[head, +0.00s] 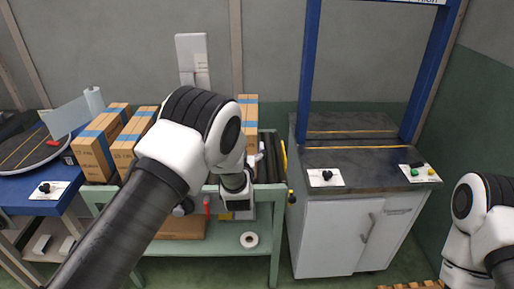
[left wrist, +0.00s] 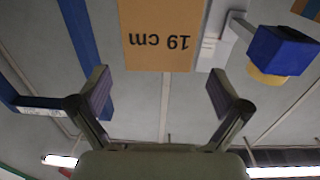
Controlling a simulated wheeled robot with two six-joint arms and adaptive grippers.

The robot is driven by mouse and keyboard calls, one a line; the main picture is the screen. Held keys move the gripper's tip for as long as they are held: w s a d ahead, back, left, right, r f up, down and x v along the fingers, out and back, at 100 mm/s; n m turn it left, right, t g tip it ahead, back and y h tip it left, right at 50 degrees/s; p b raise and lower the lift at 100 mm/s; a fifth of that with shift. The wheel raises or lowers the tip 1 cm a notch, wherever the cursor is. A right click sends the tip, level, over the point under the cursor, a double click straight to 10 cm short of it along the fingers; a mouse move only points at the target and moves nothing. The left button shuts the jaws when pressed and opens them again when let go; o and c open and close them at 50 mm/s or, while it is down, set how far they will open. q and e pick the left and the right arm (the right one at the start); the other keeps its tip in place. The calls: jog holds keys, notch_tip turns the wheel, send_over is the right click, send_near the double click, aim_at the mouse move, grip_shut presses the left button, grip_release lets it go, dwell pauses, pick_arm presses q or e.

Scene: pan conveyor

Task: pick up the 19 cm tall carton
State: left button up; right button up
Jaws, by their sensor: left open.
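The carton marked "19 cm" (left wrist: 160,40) fills the top middle of the left wrist view, its print upside down. My left gripper (left wrist: 160,88) is open and empty, its fingers apart. The carton's visible edge lies between the fingers in the picture but looks farther off. In the head view several brown cartons with blue tape stand on the green bench, such as the left one (head: 92,150), another (head: 130,142) and one partly behind my arm (head: 248,110). I cannot tell which is the 19 cm one. My right gripper is out of view.
The green bench (head: 262,215) has a shelf below with a flat brown box (head: 180,226) and a white tape roll (head: 249,240). To the right, a white cabinet (head: 340,235) carries a dark conveyor top (head: 350,158) under a blue frame (head: 308,70). A blue table stands left.

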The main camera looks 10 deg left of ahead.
pick_arm(q)
jog(key=x, duration=0.2)
jog(key=p+x, duration=0.1)
jog(key=x, duration=0.5)
jog(key=shift+w+d+f+p, duration=0.1)
jog(key=shift+w+f+p, duration=0.1)
jog(key=shift+f+p, duration=0.1)
jog(key=shift+w, duration=0.25)
jog(key=shift+s, duration=0.15)
jog(key=shift+c, duration=0.4)
jog(key=shift+r, duration=0.1)
jog(key=c, duration=1.6)
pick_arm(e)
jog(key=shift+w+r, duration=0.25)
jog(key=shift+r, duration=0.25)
